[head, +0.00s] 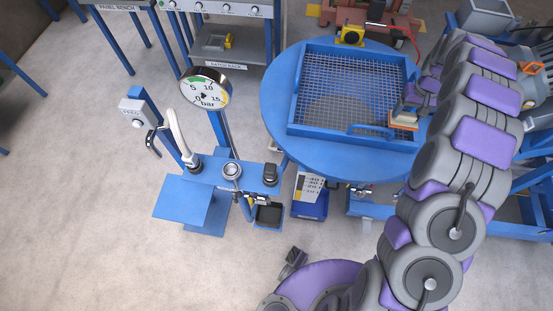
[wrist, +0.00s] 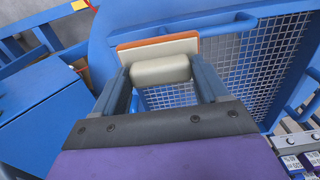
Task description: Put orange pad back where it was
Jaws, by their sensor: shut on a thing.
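The orange pad (head: 403,122) is at the right side of the round blue table, by the right edge of the mesh tray. In the wrist view the pad (wrist: 158,46) shows an orange edge and a cream layer, with a cream rounded block (wrist: 160,69) in front of it. My gripper (wrist: 160,82) is shut on the pad by this block, one dark finger at each side. In the head view my gripper (head: 409,108) is small and partly hidden by my arm. I cannot tell whether the pad touches the tray.
The square blue tray (head: 296,88) with a wire mesh floor lies on the round table (head: 279,112); its mesh looks empty. A blue handle (head: 368,128) stands at its front. A pressure gauge (head: 206,88) and a lever stand (head: 182,140) are left. Grey floor is clear at far left.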

